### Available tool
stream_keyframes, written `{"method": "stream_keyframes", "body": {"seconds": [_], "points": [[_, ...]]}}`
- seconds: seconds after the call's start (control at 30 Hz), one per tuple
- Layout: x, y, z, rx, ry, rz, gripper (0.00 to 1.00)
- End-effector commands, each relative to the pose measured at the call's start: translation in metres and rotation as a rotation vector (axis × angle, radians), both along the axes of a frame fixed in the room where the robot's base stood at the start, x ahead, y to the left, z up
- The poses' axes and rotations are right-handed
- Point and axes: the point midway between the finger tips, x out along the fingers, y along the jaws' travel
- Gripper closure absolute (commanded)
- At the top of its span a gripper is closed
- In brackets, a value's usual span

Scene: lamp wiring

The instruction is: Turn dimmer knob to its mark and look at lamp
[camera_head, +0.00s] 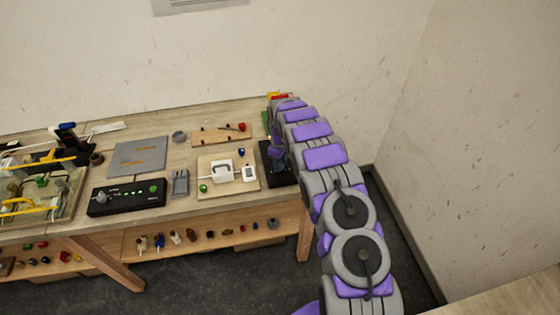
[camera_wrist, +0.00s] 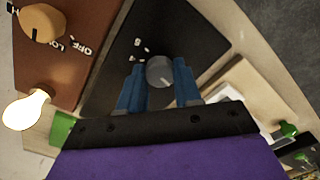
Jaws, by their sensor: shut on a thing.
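A grey round knob (camera_wrist: 160,72) with a pale pointer line sits on a black panel (camera_wrist: 125,75) with small white marks, in the wrist view. My gripper (camera_wrist: 161,84) has its two blue fingers on either side of this knob and is shut on it. I cannot read which mark the line meets. A lit bulb (camera_wrist: 27,109), glowing warm white, shows at the left of the wrist view. In the head view my arm reaches over the table's right end, and the black panel (camera_head: 267,173) is partly hidden by it; the knob is hidden there.
A brown panel (camera_wrist: 60,70) with a wooden knob (camera_wrist: 42,22) and lettering, including OFF, is left of the black panel. A wooden board with a white fixture (camera_head: 222,172) stands beside it on the workbench (camera_head: 225,118). A black control box (camera_head: 127,197) is further left.

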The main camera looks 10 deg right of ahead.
Motion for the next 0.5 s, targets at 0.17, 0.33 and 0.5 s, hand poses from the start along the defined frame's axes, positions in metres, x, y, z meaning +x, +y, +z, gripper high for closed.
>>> {"method": "stream_keyframes", "body": {"seconds": [0.17, 0.33, 0.5], "points": [[0.0034, -0.0005, 0.0048, 0.0, -0.012, 0.139, 0.97], [0.0034, -0.0003, 0.0046, -0.001, -0.011, 0.244, 0.97], [0.0035, -0.0001, 0.0041, -0.001, -0.012, 0.313, 0.97]]}}
